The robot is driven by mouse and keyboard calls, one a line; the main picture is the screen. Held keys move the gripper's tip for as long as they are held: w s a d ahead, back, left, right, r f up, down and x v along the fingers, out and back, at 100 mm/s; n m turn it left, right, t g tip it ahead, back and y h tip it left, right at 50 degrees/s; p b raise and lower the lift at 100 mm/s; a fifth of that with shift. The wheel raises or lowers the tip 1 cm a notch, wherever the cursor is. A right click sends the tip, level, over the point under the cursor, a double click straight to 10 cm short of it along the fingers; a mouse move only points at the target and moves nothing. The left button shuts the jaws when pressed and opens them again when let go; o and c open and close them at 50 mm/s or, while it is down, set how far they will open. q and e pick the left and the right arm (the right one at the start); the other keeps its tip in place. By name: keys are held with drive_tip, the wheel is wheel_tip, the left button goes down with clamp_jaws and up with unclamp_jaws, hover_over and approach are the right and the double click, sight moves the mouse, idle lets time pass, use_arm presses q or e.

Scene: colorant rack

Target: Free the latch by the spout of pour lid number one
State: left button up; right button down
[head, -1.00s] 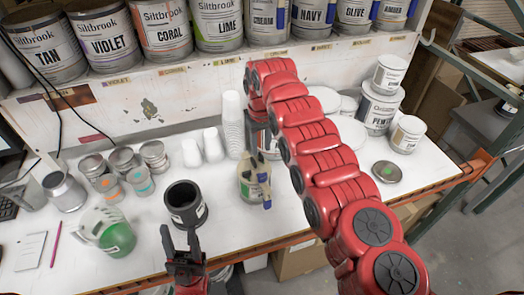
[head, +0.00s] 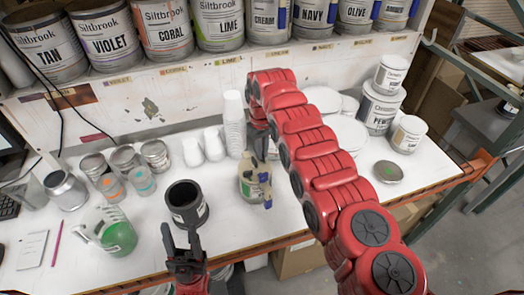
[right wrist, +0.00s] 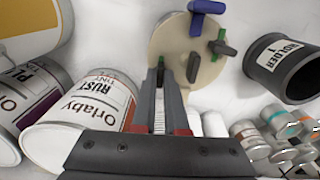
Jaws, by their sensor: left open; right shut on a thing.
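The pour lid (head: 250,178), round and beige, sits on a container on the bench; it also shows from above in the right wrist view (right wrist: 178,42). Dark levers (right wrist: 222,48) with green show on the lid. My right gripper (right wrist: 162,78) is shut at the lid's near edge on a small dark latch (right wrist: 160,67), partly hidden by the fingers. My left gripper (head: 184,245) is open and empty in front of the black holder.
The black holder (head: 187,204) stands left of the lid. White cups (head: 234,120) stand behind it. Small tins (head: 125,160) and a green-filled jug (head: 118,236) are at left. Paint cans (head: 380,108) stand at right. The bench front is mostly clear.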

drive_tip(key=shift+f+n+b, duration=0.2)
drive_tip(key=shift+n+b, duration=0.1)
drive_tip(key=shift+b, duration=0.3)
drive_tip(key=n+b, duration=0.1)
drive_tip(key=b, duration=0.1)
drive_tip(key=shift+n+b, duration=0.3)
drive_tip(key=shift+b, duration=0.1)
drive_tip(key=shift+n+b, duration=0.4)
drive_tip(key=shift+n, duration=0.1)
drive_tip(key=shift+n+b, duration=0.45)
drive_tip(key=shift+n, duration=0.45)
drive_tip(key=n, duration=0.5)
drive_tip(key=shift+r, duration=0.15)
drive_tip(key=n, duration=0.6)
drive_tip(key=shift+n, duration=0.3)
